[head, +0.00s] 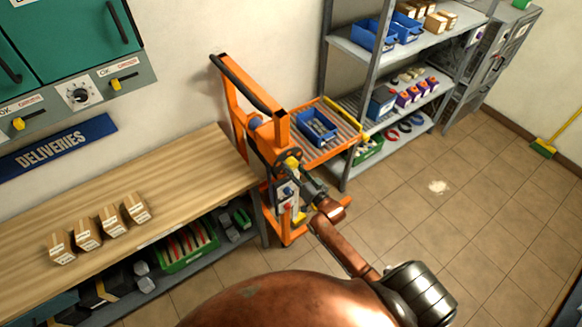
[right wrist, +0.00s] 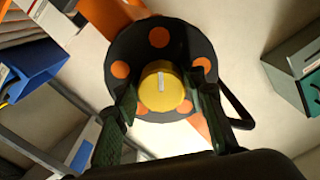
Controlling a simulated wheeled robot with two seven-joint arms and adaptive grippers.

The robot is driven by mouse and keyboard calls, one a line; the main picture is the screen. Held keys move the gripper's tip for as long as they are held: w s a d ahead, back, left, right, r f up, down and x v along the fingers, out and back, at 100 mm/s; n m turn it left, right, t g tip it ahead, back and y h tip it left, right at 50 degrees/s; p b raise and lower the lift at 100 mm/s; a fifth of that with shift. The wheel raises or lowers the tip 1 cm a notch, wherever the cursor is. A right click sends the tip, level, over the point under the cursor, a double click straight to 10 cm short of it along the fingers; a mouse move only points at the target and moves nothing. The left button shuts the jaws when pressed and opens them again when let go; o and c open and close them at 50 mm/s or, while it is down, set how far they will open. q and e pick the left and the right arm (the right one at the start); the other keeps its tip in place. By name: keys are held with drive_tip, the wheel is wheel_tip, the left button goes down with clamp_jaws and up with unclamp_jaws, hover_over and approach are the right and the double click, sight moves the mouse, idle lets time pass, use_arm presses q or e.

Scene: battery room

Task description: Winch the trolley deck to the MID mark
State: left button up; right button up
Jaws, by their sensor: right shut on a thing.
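The orange trolley (head: 283,140) stands between the wooden bench and the shelf rack, with its slatted deck (head: 338,124) to the right of its mast. A blue bin (head: 316,127) rests on the deck. In the right wrist view, a black winch wheel (right wrist: 122,48) with orange spots has a yellow knob (right wrist: 161,88) in front of it. My right gripper (right wrist: 160,95) has its fingers on either side of that knob, shut on it. In the head view my right gripper (head: 303,176) is at the trolley's mast. The MID mark cannot be made out. My left gripper is not in view.
The wooden bench (head: 180,180) with several small cartons is on the left. The shelf rack (head: 345,60) with bins stands right behind the deck.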

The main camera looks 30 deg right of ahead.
drive_tip(key=n, duration=0.4)
drive_tip(key=shift+d+f+n, duration=0.1)
drive_tip(key=shift+n, duration=0.2)
drive_tip(key=shift+d+n, duration=0.1)
drive_tip(key=shift+n, duration=1.4)
drive_tip(key=o, duration=1.2)
drive_tip(key=shift+c, duration=0.2)
drive_tip(key=shift+s, duration=0.1)
drive_tip(key=s, duration=1.1)
drive_tip(key=shift+s+d, duration=0.4)
drive_tip(key=shift+d, duration=0.05)
